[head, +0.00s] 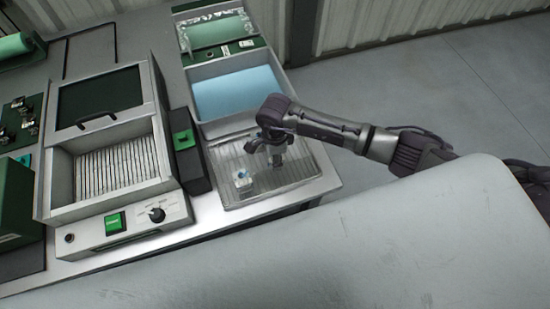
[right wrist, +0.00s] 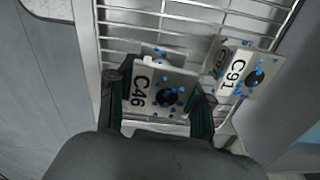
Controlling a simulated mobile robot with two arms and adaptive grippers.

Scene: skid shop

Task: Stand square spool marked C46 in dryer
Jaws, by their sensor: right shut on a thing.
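My right gripper (head: 274,158) is over the wire rack (head: 300,178). In the right wrist view its fingers (right wrist: 160,90) are closed on the sides of a pale square spool marked C46 (right wrist: 150,84), which has a dark round centre and blue drops. In the head view the gripper mostly hides this spool. My left gripper is out of view.
A narrow dark box with a green patch (head: 184,139) stands between dryer and rack. A tray with a blue bottom (head: 238,94) is behind the rack. The dryer front has a green button (head: 115,222) and black knob (head: 157,214). A wet spool (head: 242,181) sits on the rack.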

